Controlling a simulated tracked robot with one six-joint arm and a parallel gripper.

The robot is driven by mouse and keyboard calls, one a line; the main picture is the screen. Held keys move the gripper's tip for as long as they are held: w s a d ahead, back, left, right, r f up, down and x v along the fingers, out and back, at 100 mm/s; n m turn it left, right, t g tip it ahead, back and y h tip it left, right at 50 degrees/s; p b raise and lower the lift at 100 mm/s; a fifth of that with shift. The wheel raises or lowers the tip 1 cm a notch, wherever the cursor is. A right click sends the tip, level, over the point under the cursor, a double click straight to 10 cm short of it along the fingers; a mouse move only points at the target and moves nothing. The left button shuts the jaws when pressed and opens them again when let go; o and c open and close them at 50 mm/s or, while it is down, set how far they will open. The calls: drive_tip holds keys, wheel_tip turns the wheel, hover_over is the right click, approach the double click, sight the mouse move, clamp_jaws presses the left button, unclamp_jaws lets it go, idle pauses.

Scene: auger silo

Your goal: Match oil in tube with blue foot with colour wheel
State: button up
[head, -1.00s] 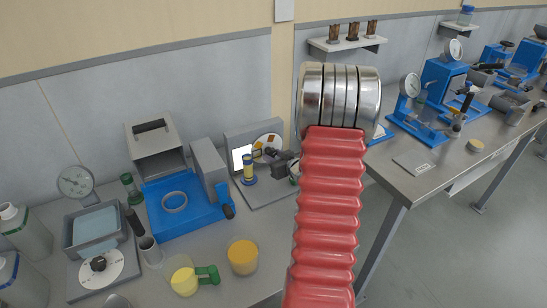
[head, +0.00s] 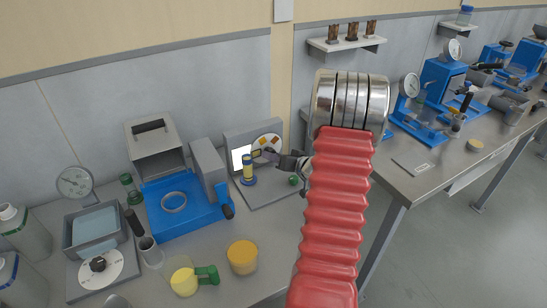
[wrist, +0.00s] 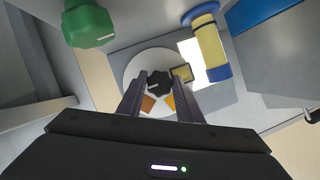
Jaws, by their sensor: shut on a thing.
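The tube with the blue foot (head: 248,170) stands upright in front of a lit white panel (head: 236,156) on the grey comparator. It holds yellow oil and also shows in the wrist view (wrist: 209,45). The colour wheel (head: 268,141) is a white disc with amber and orange windows, right of the tube; it also shows in the wrist view (wrist: 139,67). My gripper (wrist: 158,92) is shut on the wheel's black knob (wrist: 158,82), which shows between the fingers. A dull yellow-brown window (wrist: 183,72) is nearest the panel. The fingers hide part of the wheel.
A green knob (head: 294,181) sits at the comparator's right. A blue device (head: 185,218) stands to the left. A yellow cup (head: 242,257) and a green-handled cup (head: 184,281) stand in front. A second bench (head: 430,182) is at the right.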

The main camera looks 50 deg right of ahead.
idle(0.3)
drive_tip(key=o, duration=1)
drive_tip(key=shift+o, duration=0.2)
drive_tip(key=d+v, duration=0.1)
drive_tip(key=v, duration=0.6)
drive_tip(key=shift+s+a, duration=0.25)
drive_tip(key=shift+a, duration=0.2)
